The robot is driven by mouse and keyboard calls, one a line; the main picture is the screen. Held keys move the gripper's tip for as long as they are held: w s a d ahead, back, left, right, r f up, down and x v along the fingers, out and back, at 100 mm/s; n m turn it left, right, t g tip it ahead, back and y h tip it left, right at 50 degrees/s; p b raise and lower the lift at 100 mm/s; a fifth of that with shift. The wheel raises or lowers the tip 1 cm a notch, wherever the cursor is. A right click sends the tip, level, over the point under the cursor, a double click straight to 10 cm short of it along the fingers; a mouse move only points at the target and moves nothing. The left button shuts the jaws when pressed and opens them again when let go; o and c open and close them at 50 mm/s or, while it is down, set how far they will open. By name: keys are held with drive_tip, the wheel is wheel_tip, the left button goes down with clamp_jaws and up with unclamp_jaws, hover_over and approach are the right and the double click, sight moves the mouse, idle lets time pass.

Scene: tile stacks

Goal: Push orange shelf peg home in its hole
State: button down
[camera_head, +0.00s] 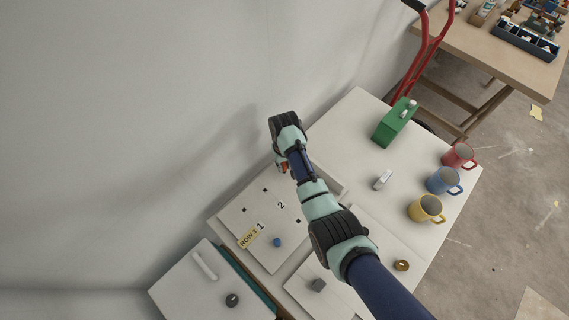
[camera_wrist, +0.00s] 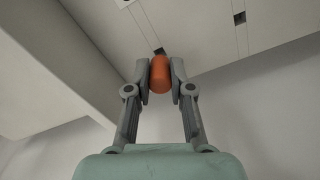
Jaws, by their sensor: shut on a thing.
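My gripper (camera_wrist: 160,78) is shut on an orange peg (camera_wrist: 160,74), held between its two fingertips. Just past the peg's far end in the wrist view is a dark square hole (camera_wrist: 158,50) in a pale panel; I cannot tell whether the peg touches it. In the head view only a bit of orange (camera_head: 284,168) shows beside my gripper, over the far end of the white board (camera_head: 248,218). My arm hides much of that area.
A green box (camera_head: 394,122), a small white block (camera_head: 382,179) and red (camera_head: 459,156), blue (camera_head: 444,181) and yellow (camera_head: 426,209) mugs stand right. The wall is close behind.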

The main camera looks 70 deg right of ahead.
drive_tip(key=shift+f+b, duration=0.8)
drive_tip(key=shift+f, duration=0.35)
drive_tip(key=c, duration=0.9)
unclamp_jaws()
drive_tip(key=shift+c, duration=0.2)
wheel_tip(320, 180, up, 6)
drive_tip(key=p, duration=0.6)
drive_tip(key=shift+r, duration=0.1)
wheel_tip(320, 180, up, 12)
